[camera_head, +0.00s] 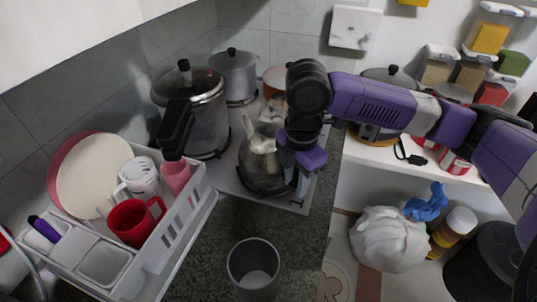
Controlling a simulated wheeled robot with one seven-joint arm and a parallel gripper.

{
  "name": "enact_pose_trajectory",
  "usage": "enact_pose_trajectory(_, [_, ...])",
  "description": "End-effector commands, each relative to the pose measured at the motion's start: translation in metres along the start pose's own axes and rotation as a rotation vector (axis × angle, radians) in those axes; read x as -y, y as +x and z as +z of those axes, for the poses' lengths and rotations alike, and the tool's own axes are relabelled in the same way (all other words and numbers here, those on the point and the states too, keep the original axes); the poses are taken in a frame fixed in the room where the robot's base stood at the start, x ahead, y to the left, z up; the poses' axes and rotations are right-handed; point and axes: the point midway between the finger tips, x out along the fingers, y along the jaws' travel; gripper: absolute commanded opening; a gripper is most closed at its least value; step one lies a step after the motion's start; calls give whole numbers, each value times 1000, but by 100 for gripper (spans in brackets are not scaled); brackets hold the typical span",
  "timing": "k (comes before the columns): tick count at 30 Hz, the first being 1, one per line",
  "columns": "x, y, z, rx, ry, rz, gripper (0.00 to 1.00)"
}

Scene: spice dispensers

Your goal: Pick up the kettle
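A round, shiny vessel that looks like the kettle (259,170) stands on the stove top, left of my gripper. Its lower part is dark, and a pale upright piece rises at its upper left. My gripper (301,186) points down close by its right side, over the stove's right edge. My wrist hides part of the vessel's right side. I cannot tell whether the fingers touch it, or whether they are open or shut.
A large lidded pot (205,122) and a smaller pot (235,76) stand behind. A dish rack (165,238) with cups is at left. A grey tumbler (253,262) stands on the front counter. A shelf (365,155) with goods is at right.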

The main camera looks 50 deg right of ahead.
Motion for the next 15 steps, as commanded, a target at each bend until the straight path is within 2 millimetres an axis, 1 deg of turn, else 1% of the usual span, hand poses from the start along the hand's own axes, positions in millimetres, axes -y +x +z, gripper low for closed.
enact_pose_trajectory(2, [0, 0, 0, 0, 0, 0, 29])
enact_pose_trajectory(5, [0, 0, 0, 0, 0, 0, 11])
enact_pose_trajectory(6, [0, 0, 0, 0, 1, 0, 4])
enact_pose_trajectory(7, [0, 0, 0, 0, 1, 0, 0])
enact_pose_trajectory(15, [0, -1, 0, 0, 1, 0, 0])
